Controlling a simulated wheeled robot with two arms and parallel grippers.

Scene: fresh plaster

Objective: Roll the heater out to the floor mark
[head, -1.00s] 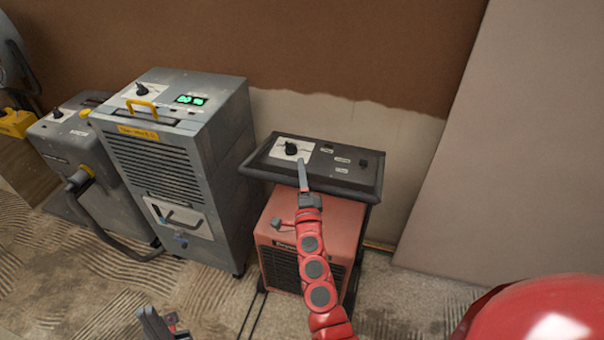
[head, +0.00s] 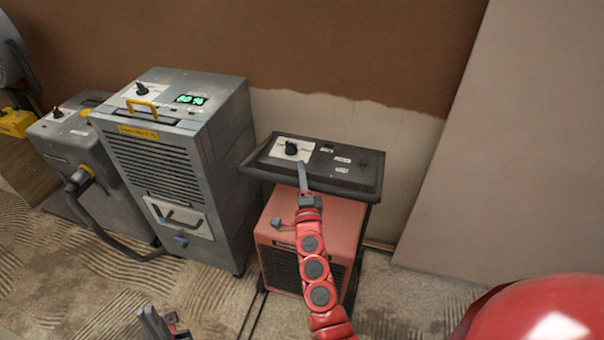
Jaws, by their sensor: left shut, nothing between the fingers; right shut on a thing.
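The heater (head: 336,216) is a red box in a black wheeled frame, with a black control panel (head: 345,175) on top carrying a dark knob on a white plate. It stands upright on the floor near the wall. My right gripper (head: 303,178) is shut on the front edge or rail of that top panel; the exact contact is partly hidden by the fingers. My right arm covers part of the heater's front. My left gripper (head: 160,324) is shut and empty, low at the bottom edge, apart from the heater. No floor mark shows in this view.
A grey dehumidifier (head: 160,175) with a green display stands close to the heater's left. Another grey machine (head: 75,150) with a hose (head: 120,250) is farther left. A pale board (head: 510,150) leans at the right. The ridged floor (head: 75,290) in front looks mostly clear; dark lines, perhaps a cable, run by the heater.

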